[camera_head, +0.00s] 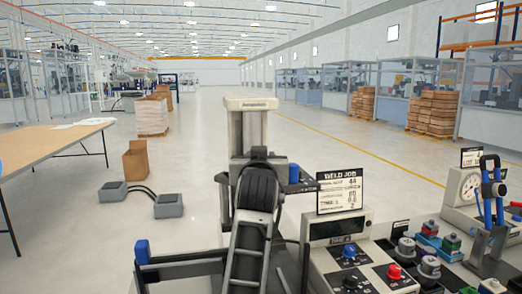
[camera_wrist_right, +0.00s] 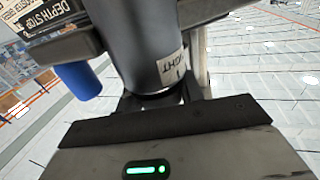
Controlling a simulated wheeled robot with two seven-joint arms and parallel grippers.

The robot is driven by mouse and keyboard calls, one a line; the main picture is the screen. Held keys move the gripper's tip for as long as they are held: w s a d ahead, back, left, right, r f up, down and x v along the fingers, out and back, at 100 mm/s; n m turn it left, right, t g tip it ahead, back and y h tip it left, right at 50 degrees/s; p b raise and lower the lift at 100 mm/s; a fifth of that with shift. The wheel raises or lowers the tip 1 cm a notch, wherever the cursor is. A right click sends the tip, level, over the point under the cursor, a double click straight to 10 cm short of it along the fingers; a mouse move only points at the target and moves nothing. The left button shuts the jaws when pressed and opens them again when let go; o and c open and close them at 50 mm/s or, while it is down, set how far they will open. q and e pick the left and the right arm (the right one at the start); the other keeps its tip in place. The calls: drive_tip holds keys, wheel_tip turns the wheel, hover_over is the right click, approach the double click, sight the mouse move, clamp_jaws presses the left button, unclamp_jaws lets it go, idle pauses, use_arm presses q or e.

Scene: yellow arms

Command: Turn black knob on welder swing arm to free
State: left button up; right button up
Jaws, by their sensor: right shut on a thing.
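The welder's pale column (camera_head: 249,125) stands at the front middle of the head view. A large black rounded part (camera_head: 256,188) on a grey ribbed piece (camera_head: 246,255) is in front of it. In the right wrist view a dark grey cylinder (camera_wrist_right: 145,45) fills the upper middle, with a small white label (camera_wrist_right: 171,68) ending in "IGHT". My right gripper (camera_wrist_right: 152,104) is below it, its housing showing a green light. It is shut on the black knob, but its fingertips and the grip are largely hidden. My left gripper is not in view.
A blue cap (camera_wrist_right: 79,80) and a "DEPTH STOP" sign (camera_wrist_right: 50,18) are at the left of the wrist view. A control box (camera_head: 350,262) with a "WELD JOB" card (camera_head: 340,191) and several knobs is at right. A wooden table (camera_head: 50,143) stands at left; open floor lies behind.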

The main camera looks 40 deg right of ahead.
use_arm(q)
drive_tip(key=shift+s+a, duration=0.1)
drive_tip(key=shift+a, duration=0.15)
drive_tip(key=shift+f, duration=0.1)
use_arm(e)
drive_tip(key=o, duration=1)
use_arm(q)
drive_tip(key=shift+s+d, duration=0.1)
use_arm(e)
drive_tip(key=shift+s+a, duration=0.2)
use_arm(q)
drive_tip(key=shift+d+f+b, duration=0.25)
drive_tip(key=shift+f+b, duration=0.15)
drive_tip(key=shift+b, duration=0.6)
use_arm(e)
drive_tip(key=v, duration=1.1)
drive_tip(key=shift+s, duration=0.3)
